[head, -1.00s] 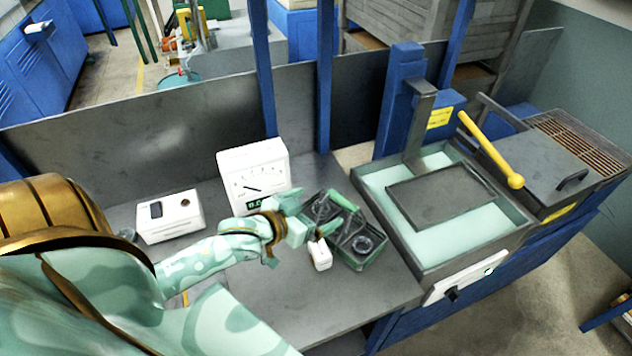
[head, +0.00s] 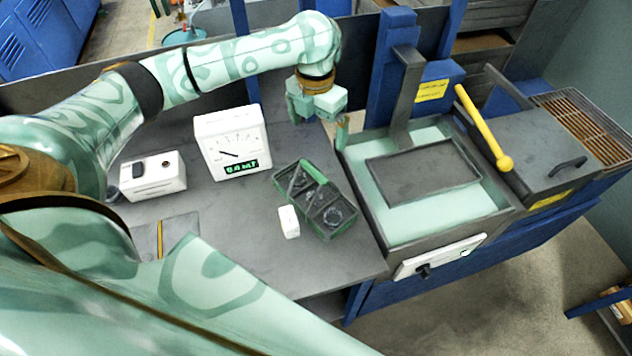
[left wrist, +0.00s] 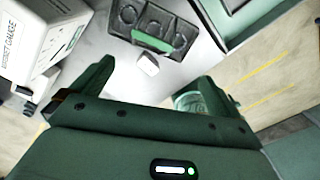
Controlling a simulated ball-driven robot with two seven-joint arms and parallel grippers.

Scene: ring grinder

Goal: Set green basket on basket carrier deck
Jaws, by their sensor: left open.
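The green basket (head: 334,228) sits on the grey bench, with dark round compartments and a green bar handle (head: 313,171) across its top. It also shows at the top of the left wrist view (left wrist: 177,18). The likely carrier deck is the dark flat plate (head: 422,178) over the pale green bath, right of the basket. My left gripper (head: 318,112) is open and empty, raised above and beyond the basket, apart from it. In the left wrist view its two fingers (left wrist: 158,82) are spread wide with nothing between them. My right gripper is not in view.
A small white block (head: 289,221) stands close beside the basket. A white gauge box (head: 229,143) and another white box (head: 153,177) stand to the left. A blue post with a grey arm (head: 407,90) rises behind the bath. A yellow-handled lever (head: 483,128) is at right.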

